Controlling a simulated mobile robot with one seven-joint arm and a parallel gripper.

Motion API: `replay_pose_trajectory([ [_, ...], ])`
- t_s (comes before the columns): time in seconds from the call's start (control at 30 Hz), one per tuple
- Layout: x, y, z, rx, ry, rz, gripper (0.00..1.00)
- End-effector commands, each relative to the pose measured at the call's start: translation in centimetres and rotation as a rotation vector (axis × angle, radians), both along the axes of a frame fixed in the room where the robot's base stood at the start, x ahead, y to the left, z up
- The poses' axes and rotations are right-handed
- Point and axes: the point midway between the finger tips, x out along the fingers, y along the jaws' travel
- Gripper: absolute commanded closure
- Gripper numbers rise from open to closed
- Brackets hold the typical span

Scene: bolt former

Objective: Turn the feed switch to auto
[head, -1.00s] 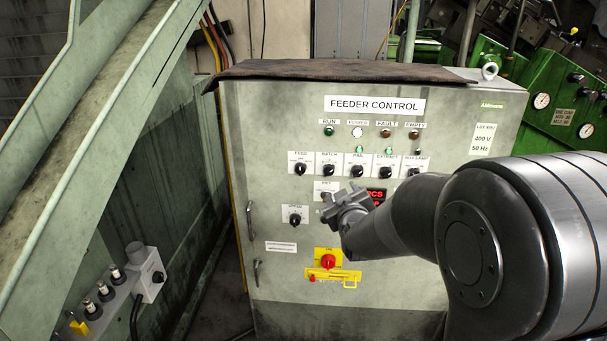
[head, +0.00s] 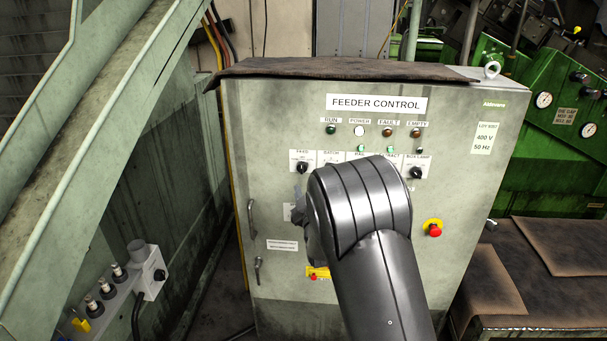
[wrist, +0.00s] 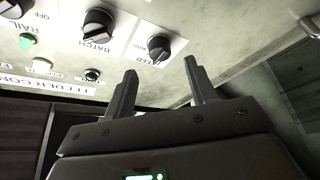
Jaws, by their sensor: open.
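The feed switch (head: 302,168) is a small black rotary knob on a white plate, leftmost in the upper knob row of the grey-green feeder control cabinet (head: 243,120). In the wrist view the feed knob (wrist: 159,47) lies just beyond my gripper (wrist: 158,75), roughly between the two fingertips in the picture and apart from them. My gripper is open and empty. In the head view it shows only as a small grey piece (head: 299,205) below the feed switch, mostly hidden behind my arm.
The batch knob (wrist: 97,27) sits beside the feed knob. A red emergency button (head: 434,230) is at the cabinet's right. A door handle (head: 251,217) sticks out at left. A green sloping chute (head: 95,120) stands further left, and a table (head: 540,322) at right.

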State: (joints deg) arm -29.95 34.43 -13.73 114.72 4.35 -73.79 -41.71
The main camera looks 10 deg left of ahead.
Motion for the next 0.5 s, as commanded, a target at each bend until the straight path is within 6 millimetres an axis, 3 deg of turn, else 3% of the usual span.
replay_pose_trajectory([
  [0.2,3.4,1.0,1.0,0.001,0.0,0.0,0.49],
  [0.5,5.1,1.5,1.5,0.001,0.001,0.0,0.49],
])
